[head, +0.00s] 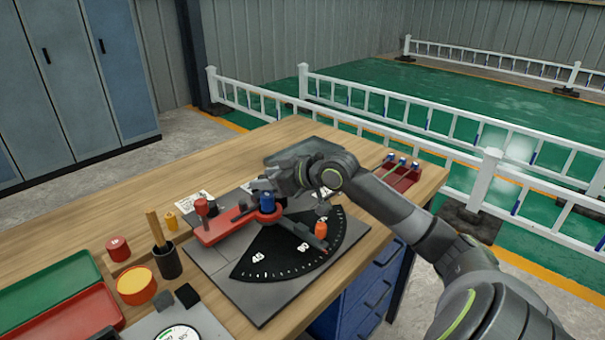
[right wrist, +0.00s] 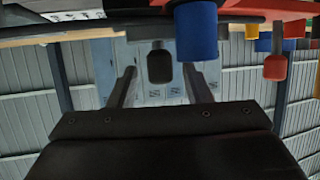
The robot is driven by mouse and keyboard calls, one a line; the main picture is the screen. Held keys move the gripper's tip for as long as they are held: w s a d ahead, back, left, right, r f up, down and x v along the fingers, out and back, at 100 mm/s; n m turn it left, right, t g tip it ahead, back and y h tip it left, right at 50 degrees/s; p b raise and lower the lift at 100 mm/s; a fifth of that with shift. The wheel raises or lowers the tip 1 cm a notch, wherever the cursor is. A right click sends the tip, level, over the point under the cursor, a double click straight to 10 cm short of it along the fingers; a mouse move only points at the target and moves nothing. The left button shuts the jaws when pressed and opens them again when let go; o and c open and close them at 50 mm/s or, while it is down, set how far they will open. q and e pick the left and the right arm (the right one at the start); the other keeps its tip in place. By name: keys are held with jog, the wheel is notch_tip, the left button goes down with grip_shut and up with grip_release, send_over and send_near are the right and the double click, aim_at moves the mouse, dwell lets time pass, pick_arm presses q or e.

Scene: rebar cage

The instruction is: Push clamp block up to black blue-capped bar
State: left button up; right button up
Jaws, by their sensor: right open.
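The blue cap (head: 267,202) stands on the bending jig beside its red arm (head: 228,225). It also shows in the right wrist view as a blue cylinder (right wrist: 196,32), to the right of the fingers' gap. My right gripper (right wrist: 160,88) is open; its two fingers point towards a black rounded knob (right wrist: 160,66) that shows between them, with nothing seen gripped. I cannot tell for sure whether this knob belongs to the clamp block. In the head view my right wrist hides the fingertips and much of the area behind the blue cap. My left gripper is not in view.
The jig's grey plate (head: 200,262) carries a black angle dial (head: 275,262). An orange cap (head: 321,229) and a red cap (head: 201,206) stand up from the jig. A red rack (head: 400,178) is at the right; a black cup (head: 168,262) and trays lie left.

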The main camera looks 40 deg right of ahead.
pick_arm(q)
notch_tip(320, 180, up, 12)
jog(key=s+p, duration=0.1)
jog(key=p, duration=1.1)
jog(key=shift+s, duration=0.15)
pick_arm(e)
jog(key=v, duration=1.6)
jog(key=shift+s, duration=0.15)
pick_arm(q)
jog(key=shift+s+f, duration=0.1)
pick_arm(e)
jog(key=shift+d, duration=0.1)
